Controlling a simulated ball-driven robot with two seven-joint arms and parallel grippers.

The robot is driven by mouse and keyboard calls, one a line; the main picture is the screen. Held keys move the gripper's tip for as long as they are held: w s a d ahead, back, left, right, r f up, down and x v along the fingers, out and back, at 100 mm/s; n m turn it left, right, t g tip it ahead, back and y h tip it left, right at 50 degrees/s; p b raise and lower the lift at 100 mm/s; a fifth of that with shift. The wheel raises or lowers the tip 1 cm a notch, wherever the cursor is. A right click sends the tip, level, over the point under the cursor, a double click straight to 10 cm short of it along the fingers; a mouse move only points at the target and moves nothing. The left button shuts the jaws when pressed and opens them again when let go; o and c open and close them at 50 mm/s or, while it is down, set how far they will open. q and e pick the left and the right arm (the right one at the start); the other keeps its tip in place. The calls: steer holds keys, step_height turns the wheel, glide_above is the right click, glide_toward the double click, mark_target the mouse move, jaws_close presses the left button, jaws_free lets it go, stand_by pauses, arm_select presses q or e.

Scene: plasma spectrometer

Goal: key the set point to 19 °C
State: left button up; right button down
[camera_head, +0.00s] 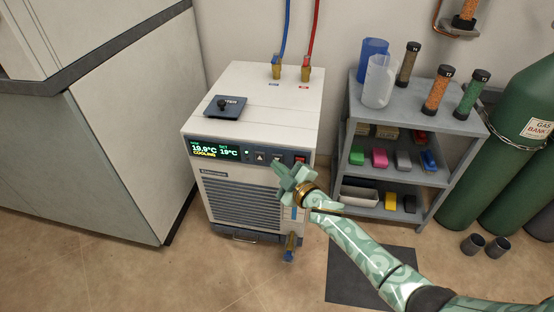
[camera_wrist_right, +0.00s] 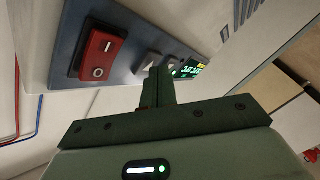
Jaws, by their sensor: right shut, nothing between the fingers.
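The chiller (camera_head: 255,90) is a white box on the floor with a dark front panel. Its lit display (camera_head: 214,150) reads 19.9 °C, SET 19 °C and COOLING. Right of the display are an up-arrow button (camera_head: 260,156), a second button (camera_head: 277,156) and a red rocker switch (camera_head: 300,160). My right gripper (camera_head: 281,168) is shut and empty, just in front of and below the second button. In the right wrist view the shut fingers (camera_wrist_right: 158,82) point at the grey buttons beside the red switch (camera_wrist_right: 100,50); I cannot tell whether they touch. My left gripper is out of view.
Blue and red hoses (camera_head: 316,30) rise from brass fittings on the chiller top. A grey shelf cart (camera_head: 420,112) with bottles and cylinders stands at the right, near green gas cylinders (camera_head: 520,125). A large white cabinet (camera_head: 120,110) stands at the left.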

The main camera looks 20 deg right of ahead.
steer(key=shift+s+a, duration=0.35)
steer(key=shift+s, duration=0.1)
steer(key=s+a, duration=0.1)
steer(key=s+a+p, duration=0.1)
steer(key=s+p, duration=0.1)
steer(key=s, duration=0.1)
steer(key=shift+s+a, duration=0.1)
steer(key=shift+a, duration=0.3)
stand_by(0.7)
